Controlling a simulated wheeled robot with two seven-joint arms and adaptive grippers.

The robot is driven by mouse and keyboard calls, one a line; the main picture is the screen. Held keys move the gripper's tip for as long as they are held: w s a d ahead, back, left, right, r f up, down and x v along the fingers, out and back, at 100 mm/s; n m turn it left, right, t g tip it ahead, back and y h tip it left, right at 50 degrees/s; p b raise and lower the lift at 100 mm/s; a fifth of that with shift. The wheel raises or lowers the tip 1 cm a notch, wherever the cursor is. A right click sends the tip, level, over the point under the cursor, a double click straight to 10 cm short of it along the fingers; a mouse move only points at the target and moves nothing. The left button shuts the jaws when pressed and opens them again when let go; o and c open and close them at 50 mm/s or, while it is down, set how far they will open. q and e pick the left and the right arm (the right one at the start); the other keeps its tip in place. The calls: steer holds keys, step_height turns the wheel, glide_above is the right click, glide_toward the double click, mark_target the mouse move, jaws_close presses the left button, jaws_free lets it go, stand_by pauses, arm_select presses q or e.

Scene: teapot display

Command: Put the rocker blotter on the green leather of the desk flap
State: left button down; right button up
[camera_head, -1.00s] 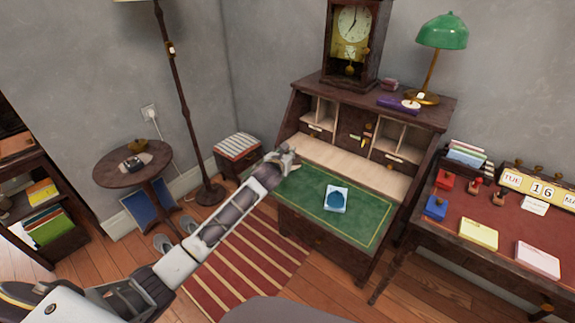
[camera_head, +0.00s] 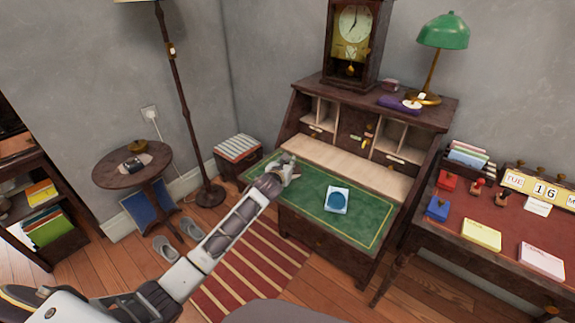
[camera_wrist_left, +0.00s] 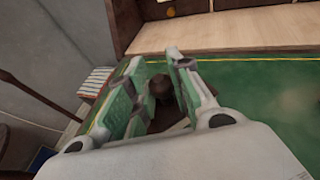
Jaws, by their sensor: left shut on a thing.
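The desk flap is folded out with green leather (camera_head: 305,212) inside a thin gold line; the leather also fills the right of the left wrist view (camera_wrist_left: 270,90). My left gripper (camera_head: 288,166) is over the back left part of the leather. In the left wrist view its fingers (camera_wrist_left: 155,65) are closed around the dark brown knob of the rocker blotter (camera_wrist_left: 158,86). The blotter's lower body is mostly hidden, and I cannot tell whether it touches the leather. My right gripper is not in view.
A white and blue card with a round blue shape (camera_head: 338,199) lies mid-flap. Right of it the leather is bare. The desk's pigeonholes (camera_head: 322,112) rise behind. A side table (camera_head: 110,172) stands left, and a red-topped desk (camera_head: 500,240) right.

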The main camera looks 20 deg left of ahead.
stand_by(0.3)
arm_select(q)
steer(key=c, duration=1.3)
jaws_free()
steer(key=shift+s+r, duration=0.15)
steer(key=shift+s, duration=0.25)
steer(key=shift+p+v, duration=0.35)
steer(key=shift+v, duration=0.75)
steer(key=p+v, duration=0.1)
steer(key=v, duration=0.6)
steer(key=shift+d, duration=0.1)
steer(key=shift+v, duration=0.95)
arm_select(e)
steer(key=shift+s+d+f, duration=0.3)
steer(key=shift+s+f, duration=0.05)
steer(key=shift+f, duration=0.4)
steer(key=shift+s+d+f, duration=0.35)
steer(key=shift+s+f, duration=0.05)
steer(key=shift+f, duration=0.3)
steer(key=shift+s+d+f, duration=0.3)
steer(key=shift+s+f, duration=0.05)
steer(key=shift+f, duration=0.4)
